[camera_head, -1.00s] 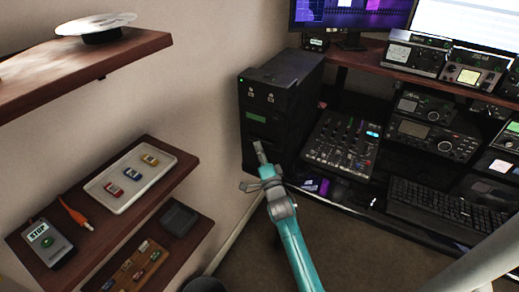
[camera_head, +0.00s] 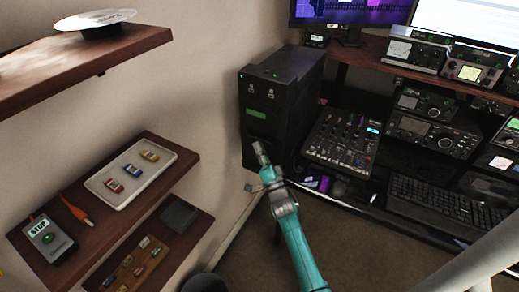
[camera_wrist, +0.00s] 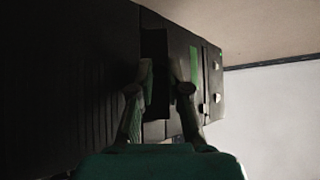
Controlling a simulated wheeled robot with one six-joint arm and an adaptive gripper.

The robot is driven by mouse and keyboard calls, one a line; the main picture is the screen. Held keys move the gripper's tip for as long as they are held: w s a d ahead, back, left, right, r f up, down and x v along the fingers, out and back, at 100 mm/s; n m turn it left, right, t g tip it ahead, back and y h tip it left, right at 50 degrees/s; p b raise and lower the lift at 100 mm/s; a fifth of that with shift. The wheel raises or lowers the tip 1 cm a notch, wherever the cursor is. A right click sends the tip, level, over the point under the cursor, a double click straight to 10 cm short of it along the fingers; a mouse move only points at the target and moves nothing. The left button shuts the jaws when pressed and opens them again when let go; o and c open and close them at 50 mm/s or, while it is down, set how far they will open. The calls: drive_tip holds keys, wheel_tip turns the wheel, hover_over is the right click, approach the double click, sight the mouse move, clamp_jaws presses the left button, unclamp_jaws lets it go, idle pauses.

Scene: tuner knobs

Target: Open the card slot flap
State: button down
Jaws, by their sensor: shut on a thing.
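My gripper (camera_head: 259,148) is at the lower part of this front. In the wrist view, my gripper's fingertips (camera_wrist: 161,72) are on either side of a dark upright piece (camera_wrist: 155,45) at the front, which looks like the card slot flap. The gripper is shut on it. Dark shading hides the contact and how far the flap stands from the front.
An audio mixer (camera_head: 343,142) is right of the tower, and a keyboard (camera_head: 440,205) is further right. Wooden wall shelves at left hold a white tray (camera_head: 112,199) with small toy cars and a STOP device (camera_head: 47,238). Carpet (camera_head: 350,255) is bare in front.

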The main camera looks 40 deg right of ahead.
drive_tip(key=c, duration=1.2)
unclamp_jaws()
drive_tip(key=shift+o, duration=0.2)
drive_tip(key=v, duration=0.8)
